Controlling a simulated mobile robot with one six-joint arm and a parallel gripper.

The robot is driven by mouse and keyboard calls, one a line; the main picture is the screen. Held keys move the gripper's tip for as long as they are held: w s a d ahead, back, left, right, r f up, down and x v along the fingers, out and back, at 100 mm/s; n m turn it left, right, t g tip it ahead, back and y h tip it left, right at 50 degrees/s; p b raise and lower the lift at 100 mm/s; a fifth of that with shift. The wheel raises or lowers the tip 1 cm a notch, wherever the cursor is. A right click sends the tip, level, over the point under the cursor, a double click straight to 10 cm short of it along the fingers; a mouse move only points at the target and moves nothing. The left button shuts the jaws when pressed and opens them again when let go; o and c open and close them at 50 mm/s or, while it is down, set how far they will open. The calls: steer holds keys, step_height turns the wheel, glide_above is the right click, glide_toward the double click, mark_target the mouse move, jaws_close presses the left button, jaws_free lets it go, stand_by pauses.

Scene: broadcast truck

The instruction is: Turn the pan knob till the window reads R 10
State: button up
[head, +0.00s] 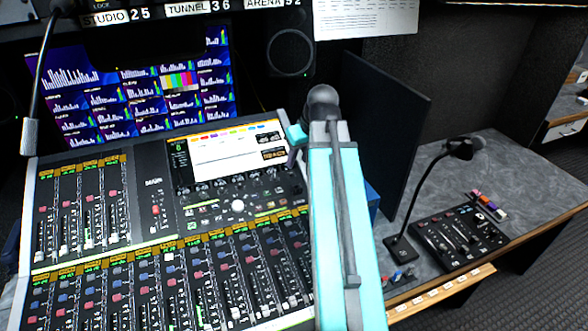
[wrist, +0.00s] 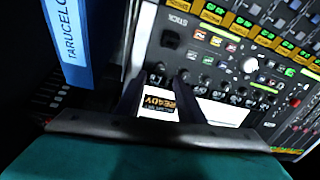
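The mixing console (head: 160,215) fills the left of the head view, with a lit screen (head: 225,155) at its upper right. A row of small dark knobs runs below the screen; in the wrist view, knobs (wrist: 157,79) show near my fingertips. I cannot tell which one is the pan knob. No R 10 is legible. My gripper (wrist: 160,80) is open, its two dark fingers apart over the window and the knob row. In the head view my gripper (head: 292,157) is partly hidden.
A dark upright panel (head: 395,120) stands right of my arm. Beyond it are a gooseneck microphone (head: 425,195) and a small control box (head: 460,235) on the grey desk. Another gooseneck (head: 38,90) rises at the left. A blue binder (wrist: 67,40) is close by in the wrist view.

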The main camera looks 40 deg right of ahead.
mark_target(292, 173)
steer(key=shift+p+x, duration=0.45)
steer(key=shift+x, duration=3.05)
jaws_close()
